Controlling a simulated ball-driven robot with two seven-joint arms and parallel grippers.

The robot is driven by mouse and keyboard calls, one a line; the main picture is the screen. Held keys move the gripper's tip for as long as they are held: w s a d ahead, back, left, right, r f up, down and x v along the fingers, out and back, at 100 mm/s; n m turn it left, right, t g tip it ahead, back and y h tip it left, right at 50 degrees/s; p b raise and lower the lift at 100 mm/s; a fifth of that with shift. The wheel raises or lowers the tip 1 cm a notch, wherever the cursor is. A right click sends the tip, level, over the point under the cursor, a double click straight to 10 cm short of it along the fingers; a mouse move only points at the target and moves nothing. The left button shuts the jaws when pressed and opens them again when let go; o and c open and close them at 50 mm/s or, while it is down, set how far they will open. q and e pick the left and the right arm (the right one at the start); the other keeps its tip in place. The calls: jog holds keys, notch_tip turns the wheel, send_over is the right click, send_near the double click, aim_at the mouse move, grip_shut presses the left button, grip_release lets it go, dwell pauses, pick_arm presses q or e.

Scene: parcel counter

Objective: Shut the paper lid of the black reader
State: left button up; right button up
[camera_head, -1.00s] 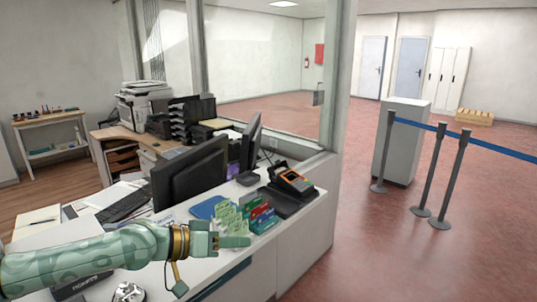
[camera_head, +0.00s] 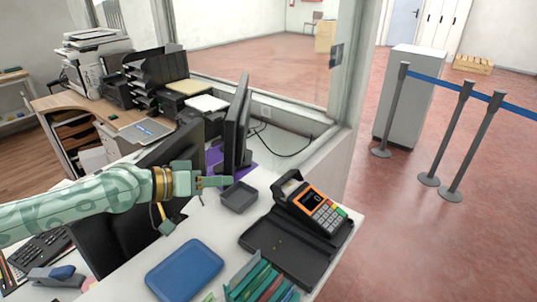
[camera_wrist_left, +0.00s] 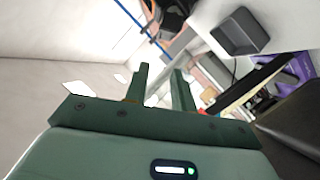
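The black reader (camera_head: 322,208) has an orange rim, a screen and a keypad. It sits on a black tray-like base (camera_head: 270,248) at the counter's right end. At its back left, the paper lid (camera_head: 287,185) appears raised. My left gripper (camera_head: 221,182) is left of the reader, apart from it, over the counter near the monitors. In the left wrist view, the two fingers (camera_wrist_left: 160,88) stand apart with nothing between them. The reader cannot be made out in that view. My right gripper is not in view.
A small dark tray (camera_head: 239,197) lies between my left gripper and the reader; it shows in the wrist view (camera_wrist_left: 240,33). A blue tray (camera_head: 185,270) and a card rack (camera_head: 258,280) are in front. Monitors (camera_head: 238,125) stand behind. A window post (camera_head: 352,80) rises beyond the reader.

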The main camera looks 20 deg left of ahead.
aim_at(276, 184)
pick_arm(q)
jog(key=b+x, duration=0.1)
jog(key=x, duration=1.5)
jog(key=shift+w+r, duration=0.1)
jog(key=shift+w, duration=0.2)
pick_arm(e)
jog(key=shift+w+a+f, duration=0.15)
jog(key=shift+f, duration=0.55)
pick_arm(q)
grip_shut()
